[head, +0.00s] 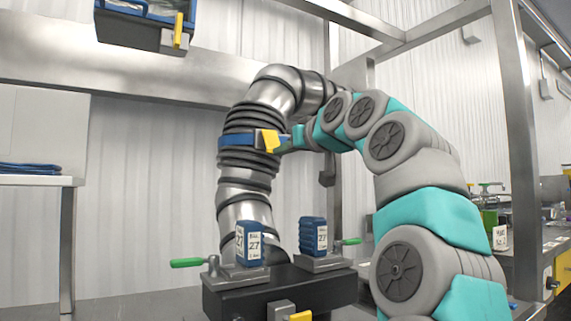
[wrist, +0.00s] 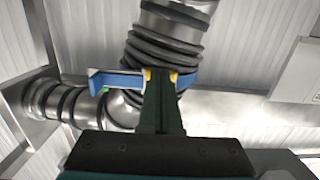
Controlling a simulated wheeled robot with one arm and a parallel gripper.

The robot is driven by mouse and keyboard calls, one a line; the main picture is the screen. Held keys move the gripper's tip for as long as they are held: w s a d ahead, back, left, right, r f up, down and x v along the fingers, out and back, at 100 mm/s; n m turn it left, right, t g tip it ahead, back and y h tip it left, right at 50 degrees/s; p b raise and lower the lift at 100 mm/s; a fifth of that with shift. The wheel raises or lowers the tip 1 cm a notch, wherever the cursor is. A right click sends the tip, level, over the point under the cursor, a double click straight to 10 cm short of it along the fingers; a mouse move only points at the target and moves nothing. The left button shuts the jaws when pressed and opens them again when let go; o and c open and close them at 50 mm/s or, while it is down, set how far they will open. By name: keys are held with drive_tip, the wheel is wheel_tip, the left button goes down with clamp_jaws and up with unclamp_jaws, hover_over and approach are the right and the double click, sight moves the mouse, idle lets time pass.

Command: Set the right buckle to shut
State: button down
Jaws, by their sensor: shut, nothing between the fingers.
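A blue band (head: 236,141) wraps the ribbed black section of a bent metal pipe. A yellow buckle (head: 270,141) sits at the band's right side in the head view, tilted slightly. My gripper (head: 289,141) is at the buckle, shut and empty, its tips touching or very close to it. In the wrist view my gripper's fingers (wrist: 159,78) point at the blue band (wrist: 187,80), with yellow buckle parts (wrist: 173,77) showing beside the tips.
Two blue containers labelled 27 (head: 250,244) (head: 313,236) stand in clamps with green handles on a dark block below. A steel post (head: 516,150) stands right of my arm.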

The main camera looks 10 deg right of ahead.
drive_tip(key=shift+w+a+f+t+b, duration=0.1)
drive_tip(key=shift+w+f+t+b, duration=0.35)
drive_tip(key=shift+b, duration=0.6)
drive_tip(key=shift+s+r, duration=0.1)
drive_tip(key=shift+s, duration=0.05)
drive_tip(key=b+v, duration=0.1)
drive_tip(key=v, duration=1.3)
drive_tip(key=shift+b, duration=0.4)
